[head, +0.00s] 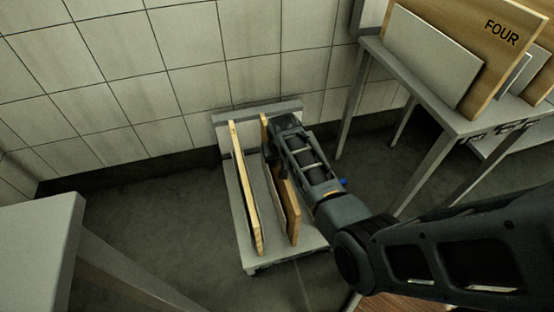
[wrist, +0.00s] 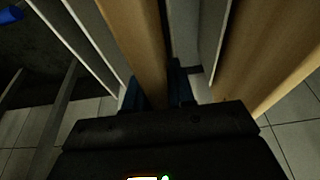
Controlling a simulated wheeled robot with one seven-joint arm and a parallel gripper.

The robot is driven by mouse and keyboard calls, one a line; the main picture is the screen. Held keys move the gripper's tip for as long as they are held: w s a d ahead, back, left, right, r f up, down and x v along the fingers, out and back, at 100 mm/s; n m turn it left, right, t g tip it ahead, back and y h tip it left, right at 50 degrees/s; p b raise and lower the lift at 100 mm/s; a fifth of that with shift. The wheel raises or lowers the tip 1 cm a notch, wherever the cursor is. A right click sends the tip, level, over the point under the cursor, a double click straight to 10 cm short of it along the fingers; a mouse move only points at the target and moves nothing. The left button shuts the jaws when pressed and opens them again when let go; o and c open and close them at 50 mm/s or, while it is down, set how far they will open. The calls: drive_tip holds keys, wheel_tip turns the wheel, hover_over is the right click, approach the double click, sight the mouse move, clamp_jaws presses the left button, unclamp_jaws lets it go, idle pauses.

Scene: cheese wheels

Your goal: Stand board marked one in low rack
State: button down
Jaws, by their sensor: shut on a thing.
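A light wooden board (head: 287,205) stands on edge in the low grey rack (head: 236,222) on the floor. My gripper (head: 277,158) reaches down over it from the right and is shut on it. The wrist view shows this board (wrist: 134,40) between the dark fingers (wrist: 156,92). No number shows on its visible faces, and my gripper hides part of it. A second wooden board (head: 245,190) stands in the rack to its left, apart from it. In the wrist view, the second board (wrist: 258,50) is at the right, beyond a grey divider (wrist: 213,35).
A higher table (head: 462,122) at the right holds a board marked FOUR (head: 502,33) and grey panels (head: 433,52). A grey table corner (head: 40,225) is at the lower left. The tiled wall (head: 150,80) is close behind the rack. Floor left of the rack is clear.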

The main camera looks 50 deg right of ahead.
drive_tip(key=c, duration=0.9)
unclamp_jaws()
drive_tip(key=shift+c, duration=0.2)
drive_tip(key=shift+o, duration=0.3)
drive_tip(key=p+v, duration=0.3)
drive_tip(key=v, duration=0.5)
drive_tip(key=shift+p, duration=0.3)
